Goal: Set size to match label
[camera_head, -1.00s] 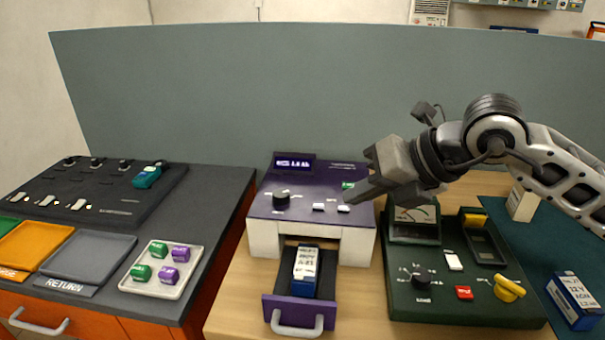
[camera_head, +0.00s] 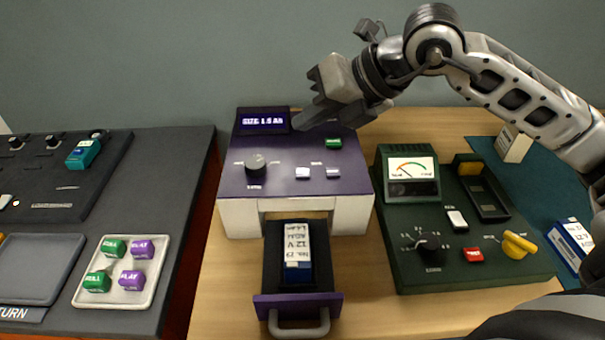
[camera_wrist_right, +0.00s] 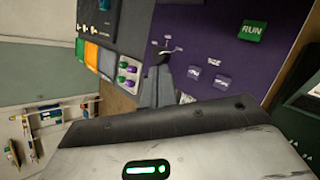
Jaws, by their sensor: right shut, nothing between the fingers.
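The purple and white tester (camera_head: 295,185) stands on the wooden bench. Its small display (camera_head: 263,121) glows and seems to read a size of 1.5 Ah. My right gripper (camera_head: 302,122) is shut and empty above the back of the tester, near the display. My left gripper is out of view.
A dark green meter unit (camera_head: 455,270) with a yellow knob stands to the right. Another blue battery (camera_head: 575,240) lies on the teal mat (camera_head: 545,190). A pale tray (camera_head: 80,298) with several green and purple blocks is at left. A grey panel stands behind.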

